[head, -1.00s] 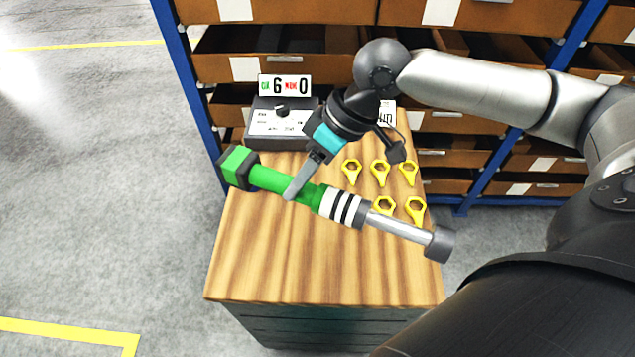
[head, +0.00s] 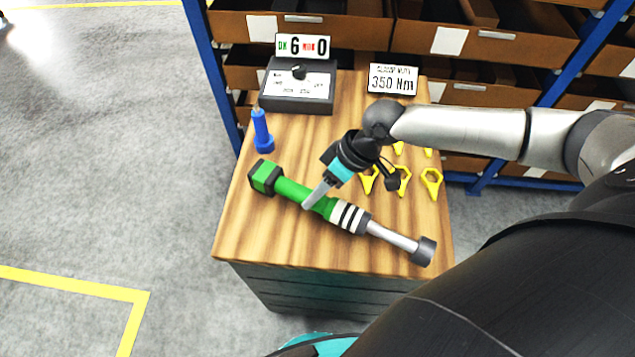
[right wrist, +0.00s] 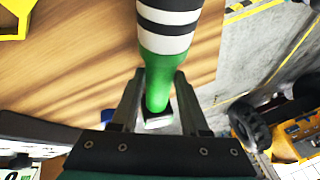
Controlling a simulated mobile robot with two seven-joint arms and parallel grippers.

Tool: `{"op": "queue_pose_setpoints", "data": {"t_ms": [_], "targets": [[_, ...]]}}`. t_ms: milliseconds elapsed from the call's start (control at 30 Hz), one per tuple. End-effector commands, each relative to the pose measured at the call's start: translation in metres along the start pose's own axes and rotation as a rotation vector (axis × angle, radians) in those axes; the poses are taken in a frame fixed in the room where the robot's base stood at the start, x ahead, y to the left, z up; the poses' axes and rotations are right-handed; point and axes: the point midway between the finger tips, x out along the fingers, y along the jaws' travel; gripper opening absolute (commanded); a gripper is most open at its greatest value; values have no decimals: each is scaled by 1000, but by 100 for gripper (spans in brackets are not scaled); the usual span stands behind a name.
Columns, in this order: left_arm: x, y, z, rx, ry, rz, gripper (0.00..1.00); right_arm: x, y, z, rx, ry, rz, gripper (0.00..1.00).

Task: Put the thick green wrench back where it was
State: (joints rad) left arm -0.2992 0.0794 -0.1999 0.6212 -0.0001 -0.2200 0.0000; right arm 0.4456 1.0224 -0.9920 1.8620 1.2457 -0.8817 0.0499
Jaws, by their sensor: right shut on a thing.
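The thick green wrench (head: 292,190) has a green square head at its left end, black and white bands, and a silver shaft with a dark end at the right. It lies slantwise over the front part of the wooden bench top (head: 270,235). My right gripper (head: 312,200) is shut on its green grip. In the right wrist view the green wrench (right wrist: 168,68) runs between the two fingers of the gripper (right wrist: 160,105). I cannot tell whether the wrench touches the wood. My left gripper is not in view.
A blue tool (head: 262,132) stands at the bench's left edge. Behind it are a dark tester box (head: 298,88), a counter sign (head: 302,46) and a "350 Nm" sign (head: 392,79). Drawer shelving (head: 480,40) stands behind. The front strip is clear.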

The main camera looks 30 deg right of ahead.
Motion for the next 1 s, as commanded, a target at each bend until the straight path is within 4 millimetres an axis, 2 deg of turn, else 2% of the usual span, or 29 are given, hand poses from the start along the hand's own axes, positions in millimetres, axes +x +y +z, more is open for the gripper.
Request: {"op": "queue_pose_setpoints", "data": {"t_ms": [200,567,600,867,1000], "targets": [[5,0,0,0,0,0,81,22,7,6,0,8,-2,0],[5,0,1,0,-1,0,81,24,8,7,-1,9,-1,0],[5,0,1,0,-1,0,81,26,9,11,1,-1,-1,46],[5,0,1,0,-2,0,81,26,9,11,1,-1,0,75],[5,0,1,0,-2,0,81,26,9,11,1,-1,0,75]]}}
